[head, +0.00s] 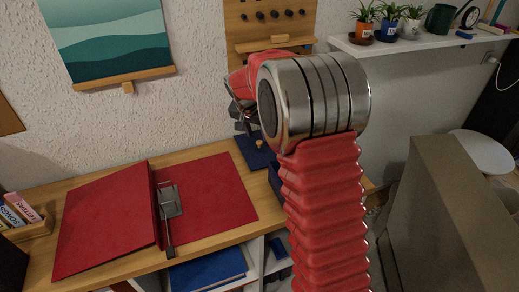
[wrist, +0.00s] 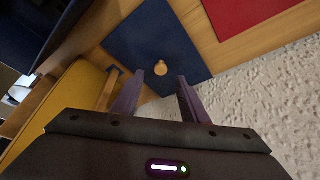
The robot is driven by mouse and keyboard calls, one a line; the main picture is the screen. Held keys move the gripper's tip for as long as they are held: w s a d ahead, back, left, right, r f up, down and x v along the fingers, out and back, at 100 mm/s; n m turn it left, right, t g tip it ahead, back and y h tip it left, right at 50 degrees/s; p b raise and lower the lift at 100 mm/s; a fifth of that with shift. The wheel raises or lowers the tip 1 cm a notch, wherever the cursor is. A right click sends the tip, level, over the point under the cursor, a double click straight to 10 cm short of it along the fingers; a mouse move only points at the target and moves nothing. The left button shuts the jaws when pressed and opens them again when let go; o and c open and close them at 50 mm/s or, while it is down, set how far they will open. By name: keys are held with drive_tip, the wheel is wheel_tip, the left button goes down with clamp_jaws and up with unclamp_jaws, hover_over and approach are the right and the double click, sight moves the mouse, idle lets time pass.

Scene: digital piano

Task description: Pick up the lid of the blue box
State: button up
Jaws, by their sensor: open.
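The dark blue lid (head: 250,157) of the box lies flat on the wooden desk's right part, partly hidden behind my arm. A small round wooden knob (head: 259,143) stands on it. In the wrist view the blue lid (wrist: 148,40) fills the upper middle, with the knob (wrist: 160,68) near its centre. My gripper (head: 243,122) is above the lid, partly hidden by my arm. In the wrist view my gripper (wrist: 160,78) is open and empty, and the knob shows between and just beyond its two purple fingertips. I cannot tell how high above the knob they are.
A red binder (head: 105,223) lies open on the desk (head: 165,263), left of the lid. The textured white wall (head: 100,125) is close behind. A pegboard (head: 284,48) hangs above the lid. A shelf (head: 405,44) with plants is at upper right. A yellow surface (wrist: 70,95) shows at left in the wrist view.

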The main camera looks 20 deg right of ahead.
sight(259, 142)
drive_tip(key=shift+x, duration=2.5)
drive_tip(key=shift+a, duration=0.1)
drive_tip(key=shift+c, duration=0.6)
clamp_jaws()
